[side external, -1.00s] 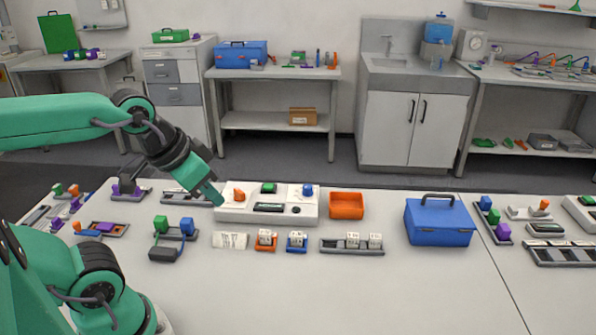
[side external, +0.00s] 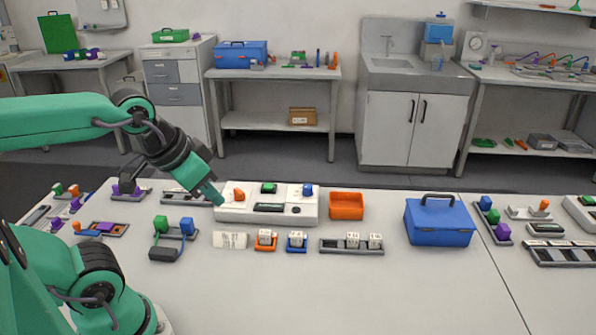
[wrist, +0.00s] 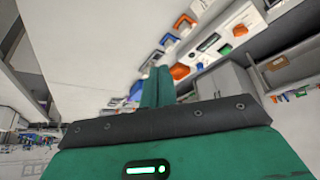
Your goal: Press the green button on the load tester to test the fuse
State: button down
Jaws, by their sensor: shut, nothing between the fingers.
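The load tester is a long white box (side external: 228,213) in the middle of the bench. On its top are an orange part (side external: 239,195) at the left, the green button (side external: 269,188) at the back middle, a blue part (side external: 307,190) at the right and a dark display. My gripper (side external: 218,201) is shut and empty, its tip at the tester's left end, close to the orange part; I cannot tell if it touches the box. In the wrist view my shut fingers (wrist: 157,86) point toward the tester, with the green button (wrist: 239,31) beyond and to the right.
An orange bin (side external: 346,206) stands right of the tester, and a blue toolbox (side external: 440,222) farther right. In front lie a white printed label (side external: 230,240), small orange and blue holders and a grey rail (side external: 352,252). The front of the bench is clear.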

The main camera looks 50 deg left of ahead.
jog(key=n+t+y, duration=0.3)
jog(key=n+y, duration=0.1)
jog(key=n, duration=1)
send_over(267, 187)
notch_tip(267, 187, down, 9)
jog(key=shift+d+f, duration=0.1)
jog(key=shift+f, duration=0.1)
jog(key=shift+f, duration=4.2)
